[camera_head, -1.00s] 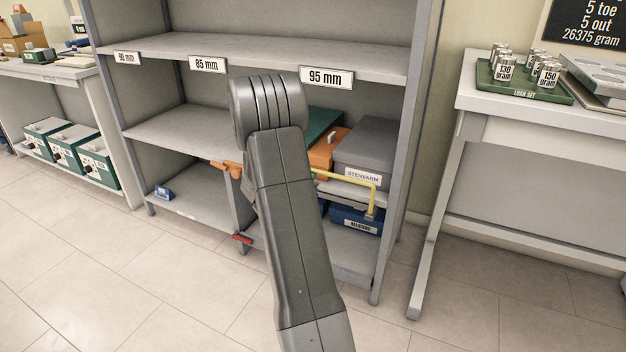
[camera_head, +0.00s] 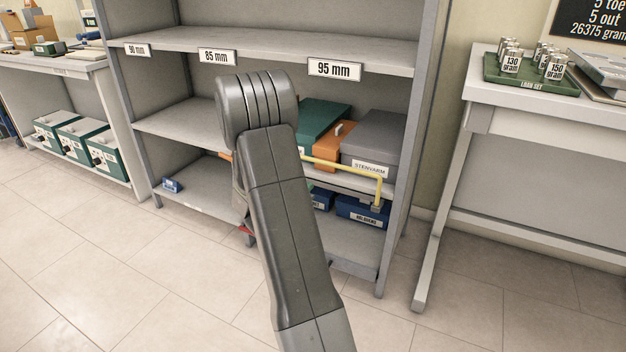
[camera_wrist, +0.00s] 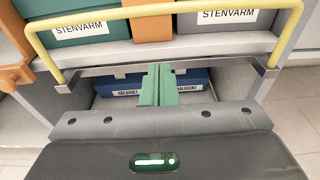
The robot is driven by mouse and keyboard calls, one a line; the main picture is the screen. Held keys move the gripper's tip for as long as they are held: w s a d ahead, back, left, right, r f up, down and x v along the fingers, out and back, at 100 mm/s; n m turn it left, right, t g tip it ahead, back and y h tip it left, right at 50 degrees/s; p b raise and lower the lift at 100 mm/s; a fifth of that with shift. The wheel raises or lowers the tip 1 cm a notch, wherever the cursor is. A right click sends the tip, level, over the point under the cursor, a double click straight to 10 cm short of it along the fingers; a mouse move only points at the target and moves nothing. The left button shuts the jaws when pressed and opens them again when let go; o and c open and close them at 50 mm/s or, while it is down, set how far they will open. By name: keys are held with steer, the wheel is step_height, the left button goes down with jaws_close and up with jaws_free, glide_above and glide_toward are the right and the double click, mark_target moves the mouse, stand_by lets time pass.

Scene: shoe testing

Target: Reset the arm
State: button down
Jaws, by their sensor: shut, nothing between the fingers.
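My gripper (camera_wrist: 160,72) shows in the wrist view as two green fingers pressed together, with nothing between them. It faces the lower part of the grey shelf unit, with a yellow bar (camera_wrist: 165,9) beyond and above the fingertips. Blue boxes (camera_wrist: 118,90) stand behind the fingers on the bottom level. In the head view my arm is bent in front of the shelf unit (camera_head: 270,37), and its links hide the gripper. The yellow bar (camera_head: 345,165) also shows there, to the right of my arm.
A green box (camera_head: 322,120), an orange box (camera_head: 335,147) and a grey box (camera_head: 374,140) stand on the middle shelf. A white table (camera_head: 530,106) with a green weight tray (camera_head: 525,86) stands at right. The floor (camera_head: 120,270) at front left is clear.

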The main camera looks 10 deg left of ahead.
steer(key=shift+v, duration=0.85)
